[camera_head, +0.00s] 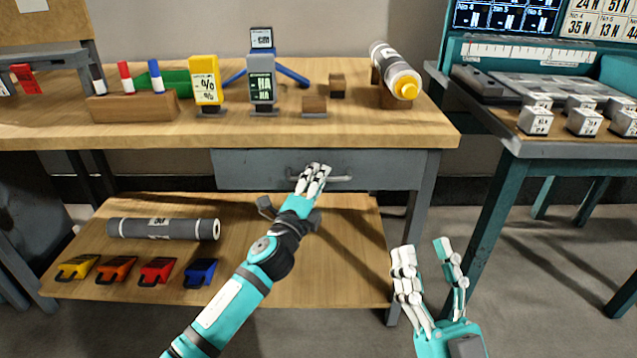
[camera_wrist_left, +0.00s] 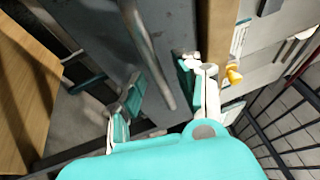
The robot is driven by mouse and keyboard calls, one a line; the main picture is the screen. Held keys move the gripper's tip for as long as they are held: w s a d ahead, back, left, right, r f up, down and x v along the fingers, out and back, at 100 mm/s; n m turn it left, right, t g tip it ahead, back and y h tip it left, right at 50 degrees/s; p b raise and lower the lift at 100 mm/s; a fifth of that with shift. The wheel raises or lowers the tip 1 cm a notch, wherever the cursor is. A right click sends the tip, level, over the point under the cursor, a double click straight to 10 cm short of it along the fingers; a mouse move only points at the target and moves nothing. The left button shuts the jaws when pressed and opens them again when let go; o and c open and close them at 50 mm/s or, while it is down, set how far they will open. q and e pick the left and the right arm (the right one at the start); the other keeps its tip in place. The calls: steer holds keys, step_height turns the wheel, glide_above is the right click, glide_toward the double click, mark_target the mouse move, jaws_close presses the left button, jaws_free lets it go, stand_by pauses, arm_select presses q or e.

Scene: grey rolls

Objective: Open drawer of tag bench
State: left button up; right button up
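The tag bench (camera_head: 230,120) has a wooden top with a grey drawer (camera_head: 245,170) under its front edge. The drawer front looks flush with the frame, so it appears closed. Its metal bar handle (camera_head: 338,178) is partly hidden by my left gripper (camera_head: 314,172). In the left wrist view the handle (camera_wrist_left: 148,50) reaches between the spread fingers of my left gripper (camera_wrist_left: 165,100), which is open. I cannot tell if a finger touches the handle. My right gripper (camera_head: 430,258) is open and empty, low in front of the bench's right leg.
The lower shelf (camera_head: 280,285) holds another roll (camera_head: 163,229) and several coloured tools. A teal table (camera_head: 560,148) stands right.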

arm_select(q)
steer(key=shift+w+d, duration=0.2)
steer(key=shift+w, duration=0.1)
steer(key=shift+r, duration=0.1)
steer(key=shift+c, duration=0.2)
jaws_close()
